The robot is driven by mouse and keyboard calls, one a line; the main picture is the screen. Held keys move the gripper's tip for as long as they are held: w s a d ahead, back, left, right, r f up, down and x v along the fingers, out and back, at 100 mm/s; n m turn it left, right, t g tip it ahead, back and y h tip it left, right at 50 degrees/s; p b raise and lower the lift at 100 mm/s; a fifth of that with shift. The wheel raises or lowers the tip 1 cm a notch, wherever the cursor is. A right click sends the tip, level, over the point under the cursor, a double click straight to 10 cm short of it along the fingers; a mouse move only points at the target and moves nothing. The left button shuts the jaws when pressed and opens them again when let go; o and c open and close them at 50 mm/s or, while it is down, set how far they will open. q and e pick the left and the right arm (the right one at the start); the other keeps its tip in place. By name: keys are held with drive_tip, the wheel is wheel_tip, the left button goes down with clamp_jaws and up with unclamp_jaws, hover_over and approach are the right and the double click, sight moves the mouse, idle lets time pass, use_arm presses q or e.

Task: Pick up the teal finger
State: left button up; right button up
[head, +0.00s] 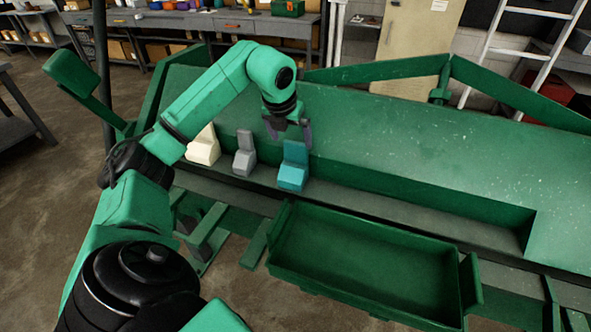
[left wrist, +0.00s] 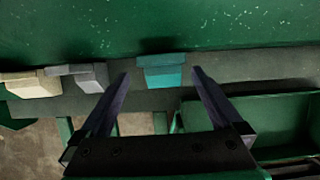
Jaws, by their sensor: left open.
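The teal finger (head: 293,168) stands upright on the ledge of the green machine, at the right end of a row of three. It also shows in the left wrist view (left wrist: 163,72), ahead of the jaws and between their lines. A grey finger (head: 244,153) stands to its left, and a cream finger (head: 204,146) left of that. My left gripper (head: 291,142) is open and empty, above and close to the teal finger in the head view. In the left wrist view its two dark fingers (left wrist: 160,84) are spread wide. My right gripper is not in view.
A green tray (head: 372,289) is fixed in front of the ledge, below and right of the teal finger. The sloped green panel (head: 420,140) rises behind the fingers. The ledge right of the teal finger (head: 420,212) is clear.

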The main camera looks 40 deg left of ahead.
sight(295, 151)
use_arm(q)
drive_tip(key=p+x, duration=0.1)
drive_tip(key=x, duration=0.2)
drive_tip(key=p+x, duration=0.1)
drive_tip(key=x, duration=0.2)
drive_tip(key=shift+d+f, duration=0.2)
drive_tip(key=shift+f, duration=0.15)
drive_tip(key=shift+w+a+f, duration=0.15)
drive_tip(key=shift+f, duration=0.2)
clamp_jaws()
